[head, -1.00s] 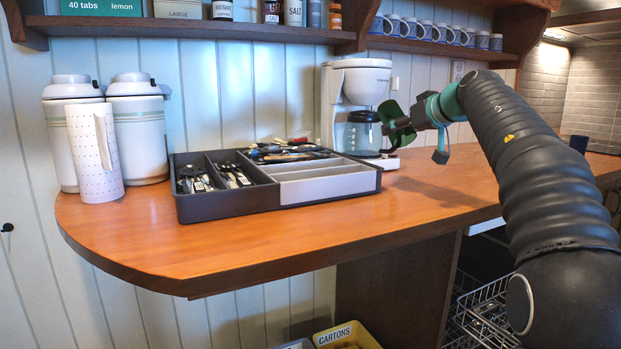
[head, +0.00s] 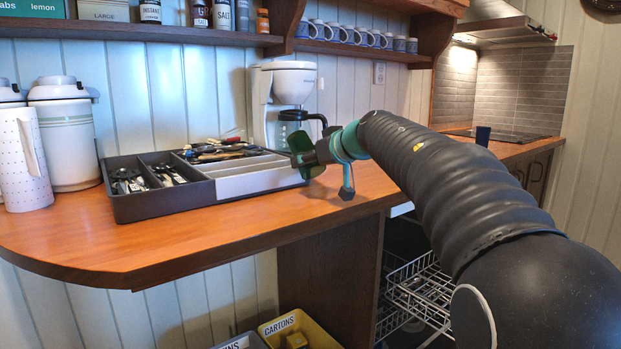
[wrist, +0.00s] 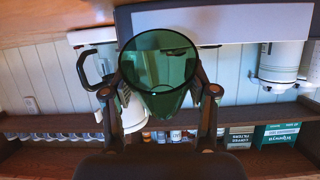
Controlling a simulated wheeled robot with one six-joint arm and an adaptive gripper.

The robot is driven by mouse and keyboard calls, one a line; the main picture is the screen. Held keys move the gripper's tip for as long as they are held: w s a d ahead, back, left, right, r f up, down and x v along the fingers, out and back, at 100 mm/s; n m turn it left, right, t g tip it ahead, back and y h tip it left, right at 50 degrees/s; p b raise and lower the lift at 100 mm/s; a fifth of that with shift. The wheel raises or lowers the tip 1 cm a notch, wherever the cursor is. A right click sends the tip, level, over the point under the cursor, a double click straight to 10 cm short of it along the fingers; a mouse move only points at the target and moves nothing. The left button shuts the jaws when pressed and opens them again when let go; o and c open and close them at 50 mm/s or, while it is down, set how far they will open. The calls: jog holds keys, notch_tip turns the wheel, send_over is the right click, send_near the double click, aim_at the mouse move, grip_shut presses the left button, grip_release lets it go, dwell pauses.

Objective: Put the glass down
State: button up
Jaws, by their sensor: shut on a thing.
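The glass is green and see-through. In the head view the glass (head: 301,148) is by the right end of the utensil tray (head: 150,207), in front of the coffee maker. My gripper (head: 314,153) is shut on it from the right; the arm partly covers this spot. In the wrist view the glass (wrist: 158,60) sits between the two fingers of my gripper (wrist: 158,82), its round rim towards the top of the picture. The glass looks held above the counter (head: 235,232); the exact gap under it cannot be told.
The coffee maker (head: 291,82) with its dark-handled jug stands close behind the glass. The tray holds cutlery on the left and has light compartments on the right. The counter in front of the tray is clear. A wire rack (head: 425,285) is below.

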aim_at(309, 177)
notch_tip(309, 177, down, 3)
jog(key=shift+f+b, duration=0.2)
jog(key=shift+b, duration=1)
jog(key=shift+f+b, duration=0.3)
jog(key=shift+b, duration=0.35)
jog(key=shift+r, duration=0.1)
jog(key=shift+r, duration=0.1)
jog(key=o, duration=1.3)
